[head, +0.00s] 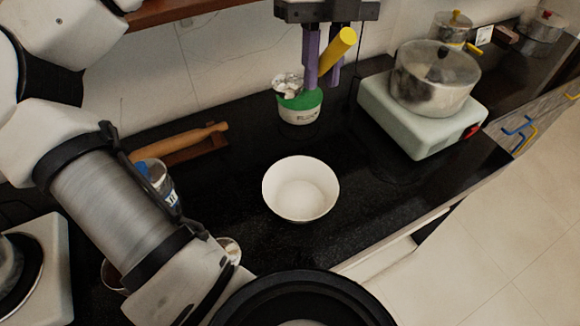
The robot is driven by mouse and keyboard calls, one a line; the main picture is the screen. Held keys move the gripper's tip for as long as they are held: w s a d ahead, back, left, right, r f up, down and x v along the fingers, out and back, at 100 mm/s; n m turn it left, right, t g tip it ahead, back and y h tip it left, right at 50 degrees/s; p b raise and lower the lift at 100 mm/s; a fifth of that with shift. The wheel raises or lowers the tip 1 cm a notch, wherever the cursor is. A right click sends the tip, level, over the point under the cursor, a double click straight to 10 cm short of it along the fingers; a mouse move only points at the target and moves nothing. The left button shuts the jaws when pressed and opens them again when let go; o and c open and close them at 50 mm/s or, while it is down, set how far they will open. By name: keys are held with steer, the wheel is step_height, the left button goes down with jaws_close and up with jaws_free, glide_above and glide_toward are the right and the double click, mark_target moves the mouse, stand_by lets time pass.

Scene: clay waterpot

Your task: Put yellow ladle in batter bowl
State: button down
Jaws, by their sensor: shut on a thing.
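The yellow ladle (338,48) shows as a thick yellow shaft tilted up to the right. My gripper (322,82), with purple fingers, is at the top of the view, shut on the ladle. The ladle's lower end is hidden by the fingers, and its scoop cannot be made out. The batter bowl (300,188), white and round, stands upright on the black counter, below and nearer than my gripper. Its inside looks empty.
A green-and-white tub (300,108) stands just below my gripper, with crumpled silvery material (288,84) at its top. A pot (434,80) sits on a pale stove (420,125) at right. A rolling pin (185,141) lies at left. Counter around the bowl is clear.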

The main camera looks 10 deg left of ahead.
steer(key=shift+a, duration=0.1)
step_height(320, 180, down, 20)
steer(key=shift+r+b, duration=0.2)
steer(key=shift+b, duration=0.15)
steer(key=shift+f, duration=0.15)
